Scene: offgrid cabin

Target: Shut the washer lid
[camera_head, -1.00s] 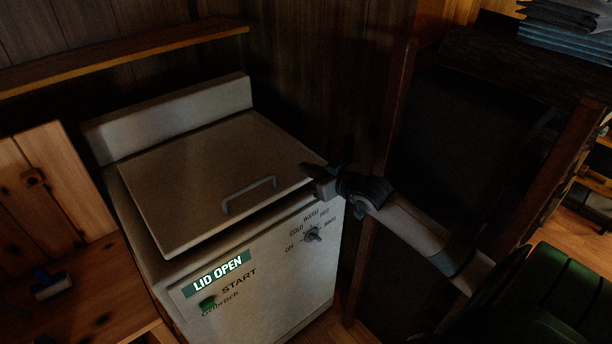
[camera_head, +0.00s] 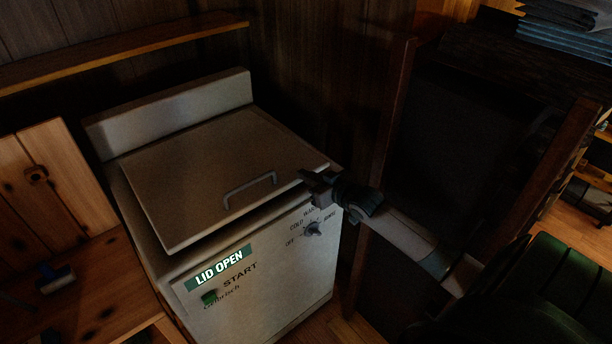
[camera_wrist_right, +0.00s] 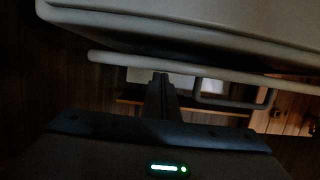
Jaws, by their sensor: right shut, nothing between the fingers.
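The white washer (camera_head: 285,275) stands against the wall, and its panel display (camera_head: 219,267) reads LID OPEN. Its flat lid (camera_head: 195,175) is a little raised at the front, with a dark gap below its front edge. A bar handle (camera_head: 250,190) is on top of the lid near the front. My right gripper (camera_head: 308,179) is shut and empty at the lid's front right corner; whether it touches the lid I cannot tell. My left gripper is out of view.
A wall shelf (camera_head: 120,56) runs above the washer. A wooden counter (camera_head: 85,285) with a small blue object (camera_head: 55,278) is at the left. A dark upright panel (camera_head: 450,150) with a wooden frame is close to my right arm. A green ribbed object (camera_head: 570,285) is at lower right.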

